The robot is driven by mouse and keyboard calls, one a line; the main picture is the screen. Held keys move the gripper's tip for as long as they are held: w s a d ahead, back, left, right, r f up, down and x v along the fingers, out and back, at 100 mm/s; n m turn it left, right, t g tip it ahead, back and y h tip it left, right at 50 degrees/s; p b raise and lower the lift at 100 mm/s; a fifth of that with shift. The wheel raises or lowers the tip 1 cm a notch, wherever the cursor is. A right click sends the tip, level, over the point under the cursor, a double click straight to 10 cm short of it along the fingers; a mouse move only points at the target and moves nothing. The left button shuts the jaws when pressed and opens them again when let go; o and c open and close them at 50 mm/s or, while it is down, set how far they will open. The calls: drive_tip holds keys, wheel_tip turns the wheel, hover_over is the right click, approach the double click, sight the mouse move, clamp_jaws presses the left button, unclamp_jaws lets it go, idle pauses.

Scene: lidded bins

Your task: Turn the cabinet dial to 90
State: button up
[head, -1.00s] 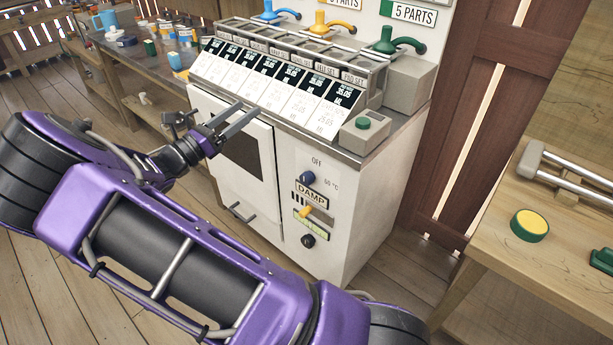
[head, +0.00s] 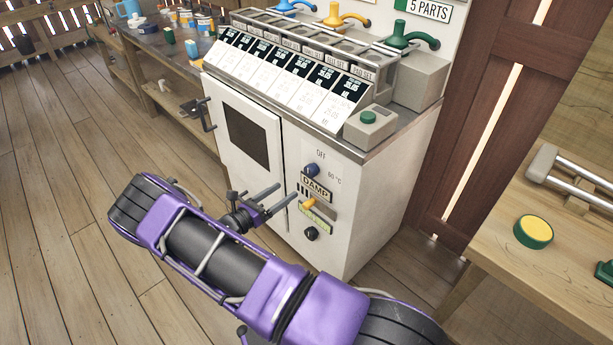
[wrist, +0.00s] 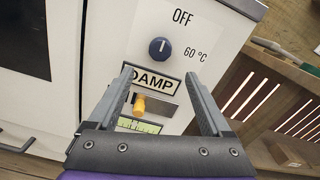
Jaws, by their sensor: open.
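The cabinet (head: 385,190) is white, with a control panel on its right front. The dial (head: 311,170) is a round dark blue knob with "OFF" printed above it and "60 °C" at its right. In the wrist view the dial (wrist: 160,48) has a pale pointer mark directed roughly up toward "OFF". No "90" mark is readable. My gripper (head: 283,196) is open and empty in front of the panel, left of and below the dial in the head view. In the wrist view its fingertips (wrist: 158,76) are spread to either side below the dial, apart from it.
Below the dial are a "DAMP" label (head: 316,188), a yellow lever (head: 309,203), a green gauge (wrist: 138,125) and a black knob (head: 311,234). A closed-looking cabinet door (head: 225,105) is left. A wooden bench (head: 500,250) with a yellow button (head: 534,230) stands right.

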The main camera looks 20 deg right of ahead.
sight(308, 175)
drive_tip(key=x, duration=1)
drive_tip(key=shift+d, duration=0.2)
clamp_jaws()
